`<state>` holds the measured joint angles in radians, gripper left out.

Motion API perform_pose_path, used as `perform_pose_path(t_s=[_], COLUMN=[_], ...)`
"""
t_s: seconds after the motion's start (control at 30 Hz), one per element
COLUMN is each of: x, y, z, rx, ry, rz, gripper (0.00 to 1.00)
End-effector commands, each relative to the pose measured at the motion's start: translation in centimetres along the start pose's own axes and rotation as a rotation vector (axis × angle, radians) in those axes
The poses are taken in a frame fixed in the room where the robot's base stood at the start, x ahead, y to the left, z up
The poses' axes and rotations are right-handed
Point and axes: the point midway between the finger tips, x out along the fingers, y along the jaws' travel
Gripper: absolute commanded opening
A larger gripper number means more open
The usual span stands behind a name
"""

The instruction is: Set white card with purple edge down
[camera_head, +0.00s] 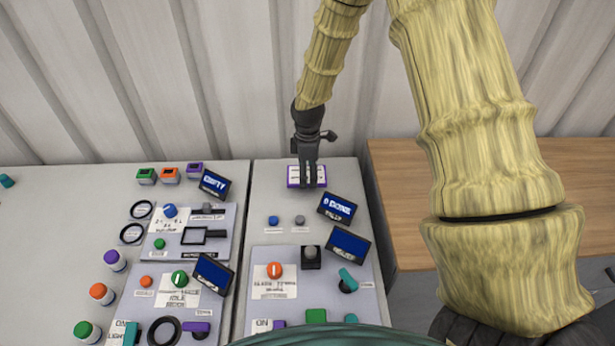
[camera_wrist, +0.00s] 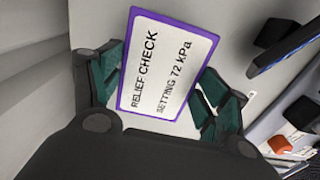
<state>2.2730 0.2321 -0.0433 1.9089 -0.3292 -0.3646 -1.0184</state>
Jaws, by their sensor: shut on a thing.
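The white card with purple edge (camera_head: 320,176) is at the back of the right-hand panel in the head view. In the wrist view the card (camera_wrist: 168,65) fills the space between the fingers, and its print reads "RELIEF CHECK" and "SETTING 72 kPa". My gripper (camera_head: 308,172) points down at the card and is shut on it. In the wrist view the green-padded fingers of my gripper (camera_wrist: 160,90) lie at its two sides. I cannot tell whether the card's underside touches the panel.
A tilted display (camera_head: 337,208) stands just in front and right of the card. A blue button (camera_head: 273,220) and a grey button (camera_head: 299,220) sit in front. Small green, orange and purple-topped blocks (camera_head: 170,175) stand left on the other panel. Bare panel (camera_head: 272,185) lies left of the card.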

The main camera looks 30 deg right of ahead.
Motion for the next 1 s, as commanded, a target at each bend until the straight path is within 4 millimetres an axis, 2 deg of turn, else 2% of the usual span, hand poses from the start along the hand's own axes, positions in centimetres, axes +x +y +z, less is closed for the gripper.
perform_pose_path(t_s=[0.3, 0.73, 0.77, 0.8, 0.87, 1.0], x=[2.6, 3.3, 3.3, 3.2, 3.2, 3.2], y=[0.0, 0.0, 0.0, 0.0, 0.0, 0.0], z=[0.0, 0.0, -0.1, -0.1, 0.0, 0.0], rx=[0.000, 0.000, 0.000, 0.000, 0.000, 0.000], ry=[-0.001, 0.000, 0.000, 0.000, 0.000, 0.000], rz=[-0.001, 0.000, 0.000, 0.000, 0.000, 0.000], gripper=[0.52, 0.52, 0.79, 0.86, 0.97, 0.97])
